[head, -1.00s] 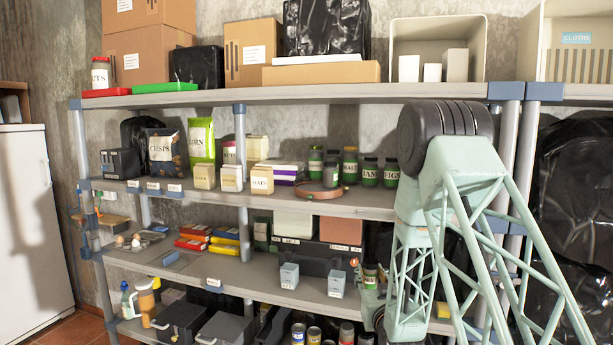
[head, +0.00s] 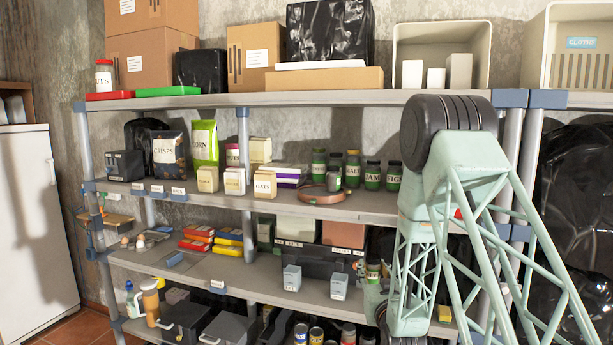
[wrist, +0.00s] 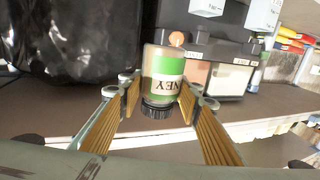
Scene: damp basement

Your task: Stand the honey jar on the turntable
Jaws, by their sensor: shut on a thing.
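The honey jar (wrist: 163,66) has a green and white label with "NEY" readable upside down in the wrist view, and a dark lid (wrist: 157,110) towards the bottom of that picture. My gripper (wrist: 160,92) is shut on it, one finger on each side. In the head view a small green-labelled jar (head: 373,270) shows beside my arm at the lower shelf, and my fingers are mostly hidden there. The turntable (head: 318,195) is a round copper-rimmed tray on the middle shelf. A small jar (head: 333,182) stands on or just behind it.
Green jars (head: 372,176) stand right of and behind the turntable. Purple and white boxes (head: 288,176) and an oats box (head: 265,185) are to its left. The upper shelf (head: 300,98) is above. Two small pale boxes (head: 339,286) stand on the lower shelf.

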